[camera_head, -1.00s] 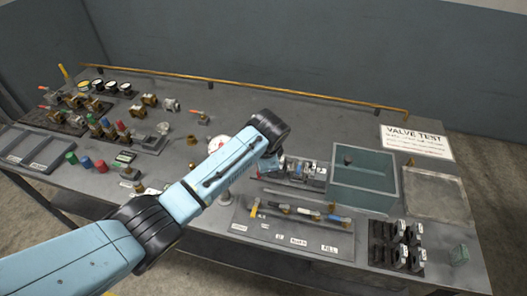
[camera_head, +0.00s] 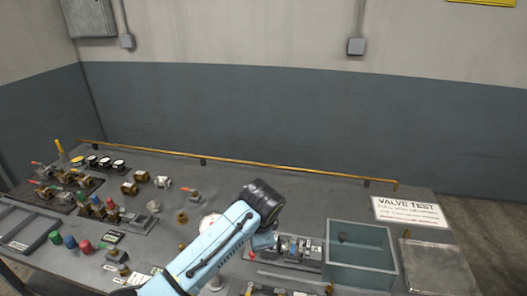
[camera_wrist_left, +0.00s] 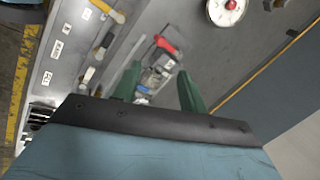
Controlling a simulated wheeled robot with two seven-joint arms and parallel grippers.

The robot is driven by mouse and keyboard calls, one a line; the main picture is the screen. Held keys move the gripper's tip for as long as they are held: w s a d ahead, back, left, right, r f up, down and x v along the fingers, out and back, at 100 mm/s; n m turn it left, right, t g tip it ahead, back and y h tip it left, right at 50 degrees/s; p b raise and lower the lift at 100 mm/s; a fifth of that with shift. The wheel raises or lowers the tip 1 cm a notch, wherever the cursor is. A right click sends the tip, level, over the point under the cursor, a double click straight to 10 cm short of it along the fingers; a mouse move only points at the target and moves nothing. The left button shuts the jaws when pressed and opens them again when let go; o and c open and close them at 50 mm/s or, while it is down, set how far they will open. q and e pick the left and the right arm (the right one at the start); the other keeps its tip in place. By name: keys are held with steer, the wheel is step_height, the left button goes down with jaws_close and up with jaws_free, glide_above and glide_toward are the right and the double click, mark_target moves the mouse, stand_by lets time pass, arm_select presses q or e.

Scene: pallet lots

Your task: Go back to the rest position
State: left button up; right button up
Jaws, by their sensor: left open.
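My left arm (camera_head: 218,245) reaches in from the bottom of the head view over the grey workbench (camera_head: 300,190). Its gripper is hidden behind the wrist there. In the left wrist view the two green fingers of my left gripper (camera_wrist_left: 160,88) stand apart with nothing held between them. Beyond them on the bench is a small valve fixture with a red part (camera_wrist_left: 163,45). The same fixture seems to show beside my wrist in the head view (camera_head: 298,249). My right gripper is in neither view.
A teal-walled open tank (camera_head: 362,280) stands right of my arm, by a VALVE TEST sign (camera_head: 408,211). Several valves and coloured caps (camera_head: 70,241) fill the bench's left side. A brass rail (camera_head: 240,163) runs along the back edge. A round gauge (camera_wrist_left: 226,10) shows in the wrist view.

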arm_select(q)
steer(key=s+a+f+n+h, duration=0.1)
steer(key=s+a+f+n, duration=0.2)
steer(key=s, duration=0.4)
steer(key=s+a+f+n+h, duration=0.2)
steer(key=s+f, duration=0.2)
steer(key=s, duration=0.3)
steer(key=s+a+r+n+y, duration=0.25)
steer(key=s+a+n, duration=0.55)
steer(key=s+a, duration=0.8)
step_height(320, 180, down, 32)
steer(key=s+d+r+g+b, duration=0.1)
steer(key=s+d+g+b, duration=0.15)
steer(key=b, duration=0.45)
steer(key=s+a+f+b, duration=0.1)
steer(key=s+f+b, duration=0.2)
steer(key=s+f, duration=0.5)
steer(key=s+a+f+b, duration=0.2)
steer(key=s+f+b, duration=0.2)
steer(key=s+f, duration=0.5)
step_height(320, 180, down, 5)
steer(key=shift+f+m+h, duration=0.2)
steer(key=shift+m+h, duration=0.15)
steer(key=shift+m, duration=0.05)
